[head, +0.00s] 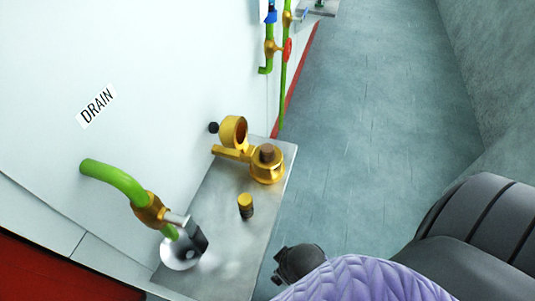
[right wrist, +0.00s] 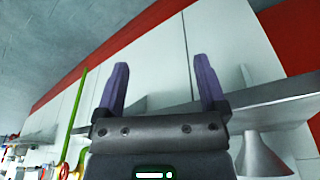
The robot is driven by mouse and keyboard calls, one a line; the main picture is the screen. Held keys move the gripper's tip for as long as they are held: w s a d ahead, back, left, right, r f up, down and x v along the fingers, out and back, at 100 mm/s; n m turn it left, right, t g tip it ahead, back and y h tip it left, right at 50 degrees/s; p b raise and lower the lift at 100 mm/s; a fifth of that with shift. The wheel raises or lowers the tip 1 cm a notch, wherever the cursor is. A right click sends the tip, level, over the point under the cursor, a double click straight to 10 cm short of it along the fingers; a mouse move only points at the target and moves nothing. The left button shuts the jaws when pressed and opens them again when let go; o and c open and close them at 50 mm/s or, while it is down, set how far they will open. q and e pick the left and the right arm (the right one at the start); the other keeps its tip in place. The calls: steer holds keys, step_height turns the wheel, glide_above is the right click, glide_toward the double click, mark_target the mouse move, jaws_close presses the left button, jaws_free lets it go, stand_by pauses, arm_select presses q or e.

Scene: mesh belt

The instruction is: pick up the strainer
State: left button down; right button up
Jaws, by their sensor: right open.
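A gold brass fitting (head: 266,163) with a ring-shaped opening (head: 233,131) and a brown plug on top sits on a metal shelf (head: 215,225) against the white wall. A small cylinder (head: 246,206) with a gold top and dark lower part stands on the same shelf, apart from it. I cannot tell for certain which of these is the strainer. My right gripper (right wrist: 161,78) is open, with two purple fingers wide apart and nothing visible between them. My left gripper is not in view.
A green pipe with a gold valve (head: 150,209) ends over a silver funnel (head: 180,250) at the shelf's near end, below a DRAIN label (head: 97,107). The funnel (right wrist: 263,155) also shows in the right wrist view. The grey floor (head: 370,110) beside the shelf is clear.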

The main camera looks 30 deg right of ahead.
step_height(320, 180, up, 10)
steer(key=w+t+p, duration=0.1)
steer(key=w, duration=0.1)
steer(key=m+t+y, duration=0.1)
steer(key=t, duration=0.9)
glide_toward(269, 150)
steer(key=x, duration=1.1)
steer(key=shift+b, duration=0.35)
jaws_close()
